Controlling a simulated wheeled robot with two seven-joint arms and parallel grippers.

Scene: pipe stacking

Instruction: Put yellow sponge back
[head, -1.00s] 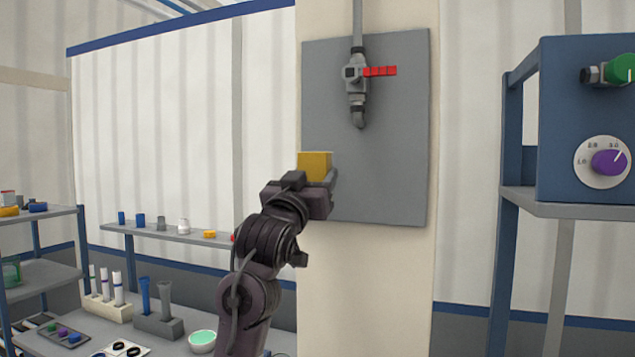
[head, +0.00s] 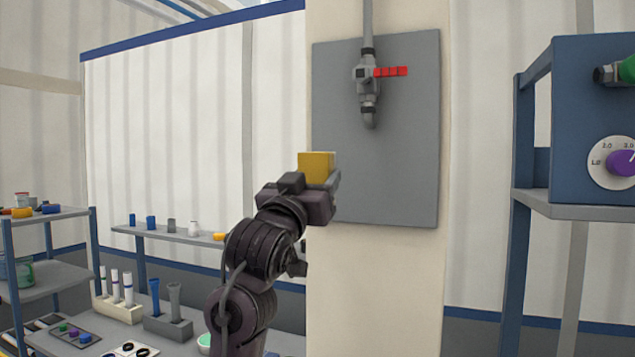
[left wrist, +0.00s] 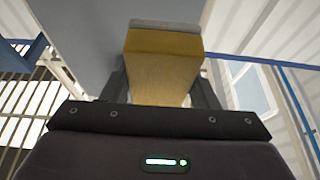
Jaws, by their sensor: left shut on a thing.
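The yellow sponge (head: 316,166) is held up in my left gripper (head: 320,182), in front of the grey wall panel in the head view. In the left wrist view the sponge (left wrist: 165,65) stands out between the two fingers, with a greyish band at its far end. My left gripper (left wrist: 163,90) is shut on it. The sponge's lower part is hidden by the gripper in the head view. My right gripper is not in view.
A grey panel (head: 400,185) carries a pipe with a red-handled valve (head: 367,75). A blue cabinet (head: 590,130) stands on a shelf at right. A wall shelf (head: 170,236) holds several small items; a table below bears tube racks (head: 168,327). A shelving unit (head: 45,215) is at far left.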

